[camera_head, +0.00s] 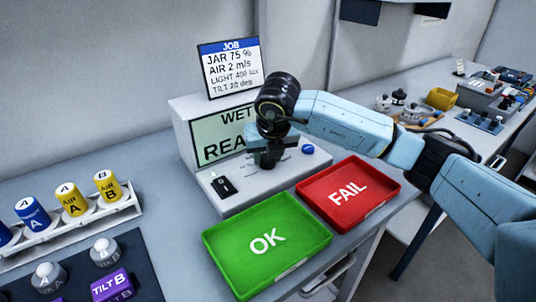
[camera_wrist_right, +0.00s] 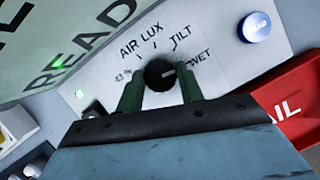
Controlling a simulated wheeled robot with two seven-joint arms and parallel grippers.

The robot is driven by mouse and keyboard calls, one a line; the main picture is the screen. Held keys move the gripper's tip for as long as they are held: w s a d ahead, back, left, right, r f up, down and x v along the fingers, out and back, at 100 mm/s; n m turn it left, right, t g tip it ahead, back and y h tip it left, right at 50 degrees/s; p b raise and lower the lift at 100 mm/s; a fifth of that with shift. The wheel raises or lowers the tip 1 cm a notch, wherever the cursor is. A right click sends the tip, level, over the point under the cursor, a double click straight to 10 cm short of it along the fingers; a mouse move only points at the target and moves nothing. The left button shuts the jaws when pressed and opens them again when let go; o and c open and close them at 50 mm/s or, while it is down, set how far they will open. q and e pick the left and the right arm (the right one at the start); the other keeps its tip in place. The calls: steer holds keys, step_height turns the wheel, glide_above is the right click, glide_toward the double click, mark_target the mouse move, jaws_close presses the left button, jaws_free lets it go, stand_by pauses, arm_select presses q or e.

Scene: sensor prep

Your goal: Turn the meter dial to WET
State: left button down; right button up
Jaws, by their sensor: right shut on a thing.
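The meter (camera_head: 218,188) is a pale box with a green screen (camera_head: 206,146) showing WET above text starting REA, partly hidden by my arm. Its black round dial (camera_wrist_right: 159,73) sits on the sloped front panel, with labels AIR, LUX, TILT and WET around it. The dial's white mark points right, toward the WET label (camera_wrist_right: 201,60). My right gripper (camera_wrist_right: 161,90) has its two green fingers on either side of the dial, shut on it. In the head view the right gripper (camera_head: 267,152) covers the dial. My left gripper is not in view.
A blue button (camera_head: 307,149) and a black switch (camera_head: 223,186) flank the dial on the panel. A green OK tray (camera_head: 230,250) and a red FAIL tray (camera_head: 321,196) lie in front. A rack of jars (camera_head: 128,207) stands left. A job card (camera_head: 231,68) stands behind.

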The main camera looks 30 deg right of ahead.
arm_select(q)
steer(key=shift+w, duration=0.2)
arm_select(e)
steer(key=o, duration=1)
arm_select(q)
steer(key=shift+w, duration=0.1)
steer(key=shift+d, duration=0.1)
arm_select(e)
steer(key=shift+s+r, duration=0.1)
steer(key=shift+r, duration=0.2)
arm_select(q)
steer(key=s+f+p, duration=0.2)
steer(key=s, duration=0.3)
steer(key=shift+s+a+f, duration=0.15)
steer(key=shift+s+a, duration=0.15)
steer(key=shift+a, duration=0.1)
arm_select(e)
steer(key=v, duration=1.2)
steer(key=shift+s+r, duration=0.3)
steer(key=shift+a, duration=0.1)
